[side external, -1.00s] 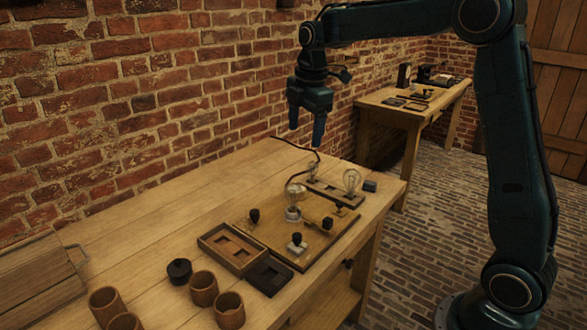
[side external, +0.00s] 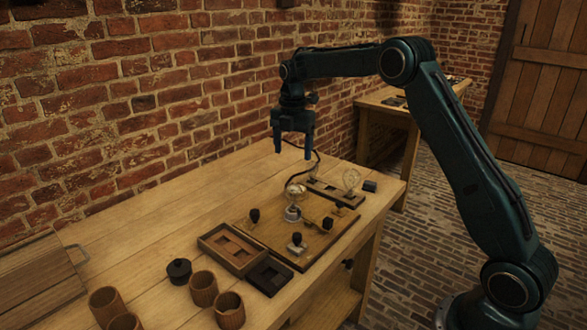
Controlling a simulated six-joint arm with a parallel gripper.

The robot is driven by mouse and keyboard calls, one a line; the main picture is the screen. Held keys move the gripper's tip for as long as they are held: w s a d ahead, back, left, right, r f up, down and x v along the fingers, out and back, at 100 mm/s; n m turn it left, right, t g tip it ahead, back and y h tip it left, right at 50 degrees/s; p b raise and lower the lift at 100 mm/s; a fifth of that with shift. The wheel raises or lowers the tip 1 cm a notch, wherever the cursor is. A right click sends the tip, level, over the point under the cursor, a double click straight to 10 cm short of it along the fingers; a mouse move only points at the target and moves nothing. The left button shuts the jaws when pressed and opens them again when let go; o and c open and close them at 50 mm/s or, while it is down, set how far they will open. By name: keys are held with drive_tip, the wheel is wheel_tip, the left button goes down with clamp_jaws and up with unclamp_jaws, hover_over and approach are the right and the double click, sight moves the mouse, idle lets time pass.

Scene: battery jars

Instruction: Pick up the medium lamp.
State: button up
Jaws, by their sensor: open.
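A clear glass lamp (side external: 294,196) stands upright on the wooden board (side external: 262,238) in the middle of the table. A second clear lamp (side external: 351,180) stands in the dark rack (side external: 333,193) behind the board. Another lamp in that rack, further left, is hard to make out near my gripper's right finger. I cannot tell by size which lamp is the medium one. My gripper (side external: 293,155) points down, open and empty, above and behind the lamp on the board, apart from everything.
Black knobs stand on the board, one on a pale block (side external: 297,244). A compartment tray (side external: 232,250), black tray (side external: 270,275), black lidded pot (side external: 179,271) and several brown cups (side external: 203,288) are in front. A dark cable curves behind the lamps.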

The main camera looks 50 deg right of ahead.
sight(293, 185)
wheel_tip(293, 185, down, 8)
drive_tip(key=shift+f, duration=0.1)
idle(0.4)
drive_tip(key=shift+d+f, duration=0.1)
drive_tip(key=shift+f, duration=2.5)
drive_tip(key=c, duration=1.2)
drive_tip(key=shift+o, duration=0.2)
drive_tip(key=shift+r, duration=0.15)
wheel_tip(293, 185, up, 20)
